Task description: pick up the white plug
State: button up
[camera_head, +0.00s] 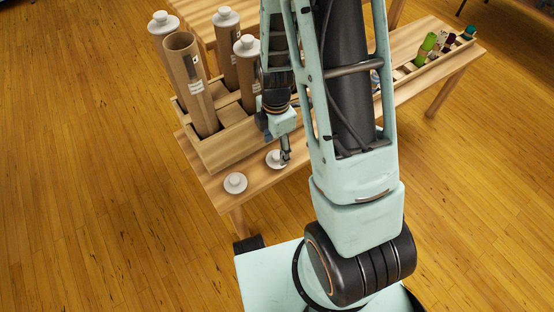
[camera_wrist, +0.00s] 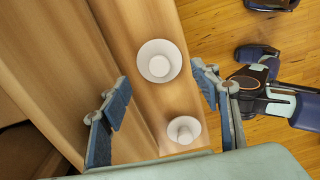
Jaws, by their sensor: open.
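Two loose white plugs, each a round disc with a raised knob, lie on the wooden table's front strip. In the head view one plug (camera_head: 235,183) lies left of my gripper (camera_head: 285,156), and the other plug (camera_head: 273,159) is right beside the fingertips, partly hidden by them. In the wrist view one plug (camera_wrist: 159,62) lies ahead, and another (camera_wrist: 184,131) lies nearer the palm. My gripper (camera_wrist: 161,88) is open and empty above the table, its blue-padded fingers apart on either side.
A wooden crate (camera_head: 226,150) holds several upright cardboard tubes; the front tube (camera_head: 190,85) has an open top, others carry white plugs. A rack (camera_head: 424,66) with colored items is at the right. My arm hides the table's middle.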

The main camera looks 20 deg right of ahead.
aim_at(276, 155)
notch_tip(276, 155, down, 5)
jog(key=shift+b, duration=0.75)
jog(key=c, duration=0.6)
jog(key=shift+o, duration=0.2)
